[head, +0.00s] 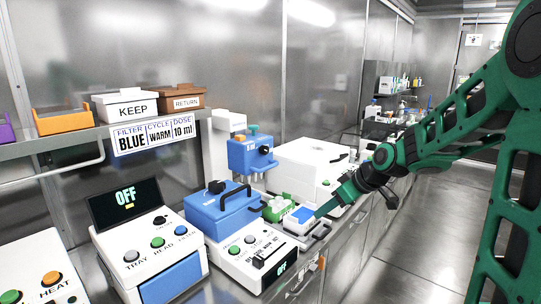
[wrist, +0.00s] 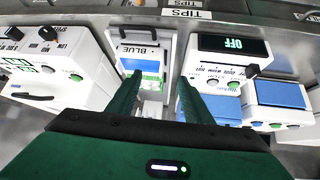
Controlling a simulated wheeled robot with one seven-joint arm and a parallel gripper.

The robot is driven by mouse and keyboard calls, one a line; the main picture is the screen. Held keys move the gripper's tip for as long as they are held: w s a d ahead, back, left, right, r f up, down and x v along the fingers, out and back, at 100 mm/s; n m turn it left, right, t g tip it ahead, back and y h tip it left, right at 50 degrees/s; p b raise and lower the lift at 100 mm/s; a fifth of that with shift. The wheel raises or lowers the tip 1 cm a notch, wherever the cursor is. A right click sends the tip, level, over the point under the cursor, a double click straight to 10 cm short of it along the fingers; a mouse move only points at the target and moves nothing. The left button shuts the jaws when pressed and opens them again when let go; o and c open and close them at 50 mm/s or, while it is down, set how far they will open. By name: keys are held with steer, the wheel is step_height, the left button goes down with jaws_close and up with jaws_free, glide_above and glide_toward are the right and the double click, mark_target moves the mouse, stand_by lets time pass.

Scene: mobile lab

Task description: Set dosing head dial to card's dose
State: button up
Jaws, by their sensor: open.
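The card (head: 153,137) hangs under the shelf and reads filter BLUE, cycle WARM, dose 10 ml. The dosing head (head: 247,155) appears to be the blue box on a white column, with pale tips below it. A black dial (head: 264,150) is on its right side; its setting is too small to read. My gripper (head: 318,213) is open, low and to the right of the dosing head, beside a white tray with a blue top (head: 302,214). In the wrist view my gripper (wrist: 160,78) is empty, with a blue-topped part labelled BLUE (wrist: 136,52) just beyond the fingertips.
A blue lidded machine (head: 220,205) with a black handle and a green rack (head: 279,207) stand close by. A large white box (head: 308,165) is behind my gripper. A display reading OFF (head: 125,197) is at left. The floor at right is clear.

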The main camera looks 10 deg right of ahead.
steer(key=w+a+r+n+t+y, duration=0.2)
steer(key=w, duration=0.4)
steer(key=w+a+r+n+t+y, duration=0.1)
steer(key=w+a+n+y, duration=0.15)
steer(key=w, duration=0.35)
steer(key=n+t+y, duration=0.1)
steer(key=t+y, duration=0.2)
steer(key=t, duration=0.2)
glide_toward(268, 150)
steer(key=x, duration=0.8)
steer(key=shift+w+a, duration=0.1)
steer(key=shift+a, duration=0.3)
steer(key=c, duration=1.1)
steer(key=shift+o, duration=0.2)
steer(key=shift+d+f, duration=0.1)
steer(key=shift+d, duration=0.1)
